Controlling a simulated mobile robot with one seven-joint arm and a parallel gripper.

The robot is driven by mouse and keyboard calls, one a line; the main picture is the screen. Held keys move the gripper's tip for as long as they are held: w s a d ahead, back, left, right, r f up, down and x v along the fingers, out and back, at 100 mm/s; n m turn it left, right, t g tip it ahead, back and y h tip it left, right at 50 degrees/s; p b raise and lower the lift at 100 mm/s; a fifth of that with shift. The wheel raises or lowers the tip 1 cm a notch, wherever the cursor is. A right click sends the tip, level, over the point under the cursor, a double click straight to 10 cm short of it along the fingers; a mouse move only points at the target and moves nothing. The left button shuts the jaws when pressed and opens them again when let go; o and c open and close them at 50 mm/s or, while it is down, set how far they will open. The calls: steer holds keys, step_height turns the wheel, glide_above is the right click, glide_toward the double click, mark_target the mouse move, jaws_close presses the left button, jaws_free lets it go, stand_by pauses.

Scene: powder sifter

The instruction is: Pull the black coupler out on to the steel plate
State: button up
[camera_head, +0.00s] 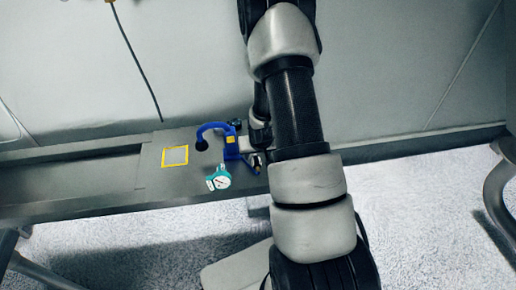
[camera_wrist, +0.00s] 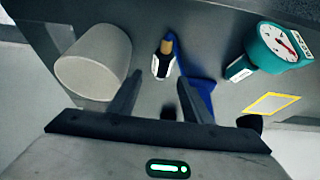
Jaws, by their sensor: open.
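A black round piece (camera_head: 201,145), which may be the coupler, sits at the end of a curved blue hose (camera_head: 213,126) in the head view. In the wrist view a dark piece (camera_wrist: 249,122) shows partly behind my gripper body; I cannot tell if it is the same one. The grey steel plate (camera_head: 152,180) carries a yellow square outline (camera_head: 174,156). My gripper (camera_wrist: 157,92) is open, with nothing seen between its fingers. A brass-tipped black and white fitting (camera_wrist: 163,60) lies beyond the fingertips, beside a blue part (camera_wrist: 198,84).
A teal dial gauge (camera_head: 218,178) is at the plate's front edge. A pale cup-like cylinder (camera_wrist: 93,62) is close to my left finger. The bench left of the plate (camera_head: 70,182) is clear; a wall stands behind.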

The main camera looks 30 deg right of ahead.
steer(key=p+v, duration=0.2)
steer(key=v, duration=1.5)
steer(key=s+a+r+n+p, duration=0.1)
steer(key=s+a+r+p, duration=0.2)
steer(key=r, duration=0.7)
steer(key=s+a+r+p, duration=0.2)
steer(key=a+r+p, duration=0.1)
steer(key=r, duration=0.7)
steer(key=s+a+r+n+p, duration=0.1)
steer(key=s+a+r+p, duration=0.25)
steer(key=r, duration=0.65)
steer(key=s+a+r+n+y+p, duration=0.1)
steer(key=s+a+r+p, duration=0.1)
steer(key=s+r, duration=0.5)
steer(key=shift+s+a+t+p, duration=0.3)
steer(key=shift+s+a, duration=0.25)
